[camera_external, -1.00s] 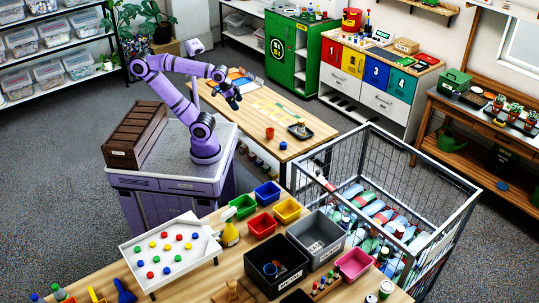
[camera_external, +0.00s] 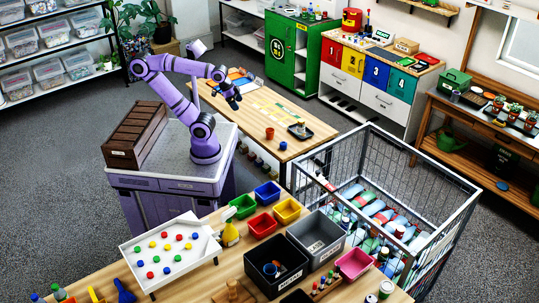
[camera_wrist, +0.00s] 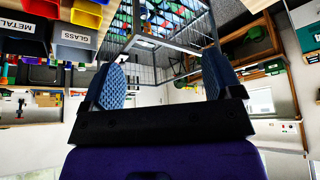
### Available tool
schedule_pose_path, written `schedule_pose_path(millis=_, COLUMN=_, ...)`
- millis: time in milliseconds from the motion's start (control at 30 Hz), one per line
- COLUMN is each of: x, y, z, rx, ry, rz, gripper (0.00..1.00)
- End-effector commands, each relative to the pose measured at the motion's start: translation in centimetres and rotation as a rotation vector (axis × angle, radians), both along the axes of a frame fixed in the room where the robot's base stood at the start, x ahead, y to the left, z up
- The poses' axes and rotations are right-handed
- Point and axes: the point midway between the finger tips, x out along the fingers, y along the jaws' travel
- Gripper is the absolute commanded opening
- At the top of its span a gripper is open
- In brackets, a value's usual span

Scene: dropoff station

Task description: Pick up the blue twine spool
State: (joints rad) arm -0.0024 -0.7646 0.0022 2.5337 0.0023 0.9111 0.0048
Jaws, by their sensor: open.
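I cannot make out a blue twine spool for certain in either view. My gripper (camera_external: 235,101) is raised over the left part of the wooden table (camera_external: 262,108) behind my base. In the wrist view my gripper (camera_wrist: 164,58) is open, with its two blue padded fingers wide apart and nothing between them. A small dark tray (camera_external: 299,132) with a small item on it lies at the table's right end. An orange cup (camera_external: 270,133) stands left of that tray. Blue and orange items (camera_external: 238,76) lie at the table's far end, partly hidden by my arm.
A wire cage (camera_external: 405,160) of bottles stands right of the table. A front bench holds coloured bins, a black metal bin (camera_external: 262,284), a grey glass bin (camera_external: 327,225) and a white tray (camera_external: 140,268) of coloured discs. A green cabinet (camera_external: 290,60) stands behind. Floor at left is clear.

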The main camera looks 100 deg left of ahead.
Motion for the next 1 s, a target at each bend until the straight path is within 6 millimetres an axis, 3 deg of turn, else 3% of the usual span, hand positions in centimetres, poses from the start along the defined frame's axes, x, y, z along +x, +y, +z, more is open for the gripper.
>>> schedule_pose_path(millis=700, x=0.2, y=0.0, z=-0.1, rx=-0.004, ry=0.002, rz=0.004, gripper=0.83)
schedule_pose_path(millis=867, x=2.4, y=0.5, z=-0.8, rx=-0.038, ry=0.015, rz=0.040, gripper=0.83)
schedule_pose_path(millis=1000, x=5.8, y=1.3, z=-2.3, rx=-0.090, ry=0.030, rz=0.107, gripper=0.83)
